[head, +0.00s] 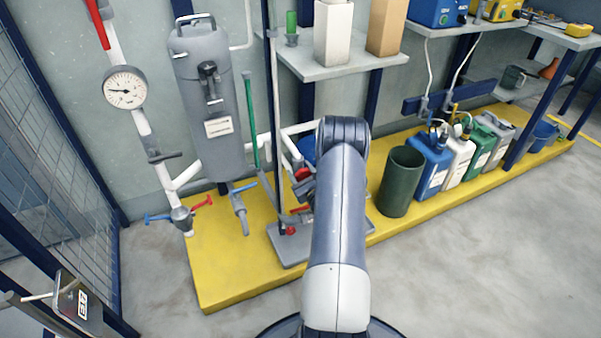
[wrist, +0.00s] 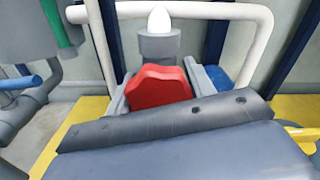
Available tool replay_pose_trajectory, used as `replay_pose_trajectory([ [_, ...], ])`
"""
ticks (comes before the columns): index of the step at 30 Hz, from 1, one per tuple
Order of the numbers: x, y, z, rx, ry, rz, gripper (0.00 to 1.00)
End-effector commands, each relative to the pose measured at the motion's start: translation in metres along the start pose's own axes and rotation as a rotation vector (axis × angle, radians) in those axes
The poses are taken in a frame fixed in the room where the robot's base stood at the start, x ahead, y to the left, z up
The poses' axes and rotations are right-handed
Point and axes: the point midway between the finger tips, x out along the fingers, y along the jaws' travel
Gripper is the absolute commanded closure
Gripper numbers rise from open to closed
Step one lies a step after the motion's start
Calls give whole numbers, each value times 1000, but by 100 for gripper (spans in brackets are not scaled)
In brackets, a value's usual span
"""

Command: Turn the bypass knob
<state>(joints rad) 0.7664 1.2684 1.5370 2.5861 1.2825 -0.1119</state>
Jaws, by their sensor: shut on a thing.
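The red knob (wrist: 159,88), which I take to be the bypass knob, shows in the middle of the wrist view, in front of a grey fitting with a white tip. My gripper (wrist: 160,82) is shut on it, with one grey finger at each side. The lower part of the knob is hidden behind a dark grey bar of my gripper. In the head view, the red knob (head: 302,174) shows just left of my arm, near the white pipe. My arm hides much of my gripper there. The knob's turn angle cannot be told.
A grey filter housing (head: 205,100) and a pressure gauge (head: 125,88) are to the left. A green rod (head: 250,125) and dark pole stand close by. A dark green bin (head: 401,182) and several jugs stand right on the yellow platform (head: 225,285). The floor in front is clear.

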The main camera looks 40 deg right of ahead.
Motion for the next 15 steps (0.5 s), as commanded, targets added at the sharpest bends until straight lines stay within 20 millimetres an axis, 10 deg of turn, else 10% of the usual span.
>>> replay_pose_trajectory([
  [15, 0, 1, 0, 344, 0, 2, 72],
])
